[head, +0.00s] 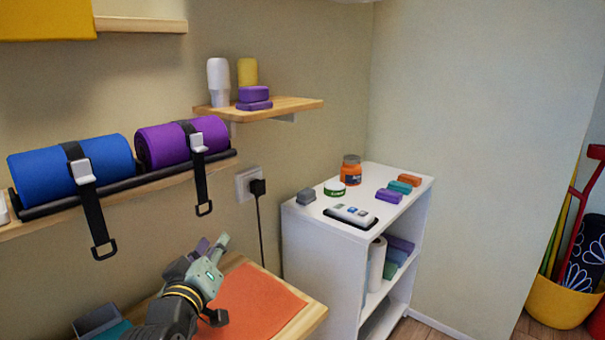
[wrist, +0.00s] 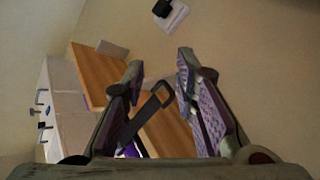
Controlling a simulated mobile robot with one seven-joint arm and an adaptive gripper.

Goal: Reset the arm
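My gripper (head: 213,247) is raised over the orange mat at the lower middle of the head view, pointing up and to the right. In the wrist view my gripper (wrist: 160,65) has its two purple-padded fingers apart, with nothing held. A dark strap with a loop buckle (wrist: 165,92) shows between the fingers in that view; its distance from them is hard to judge. My arm's lower part is cut off by the head view's bottom edge.
A blue roll (head: 75,168) and a purple roll (head: 175,143) lie strapped on a wall rack, straps hanging. An orange mat (head: 255,302) covers the wooden table. A white shelf unit (head: 330,240) with small items stands right. A wall shelf (head: 290,104) and socket (head: 246,185) are behind.

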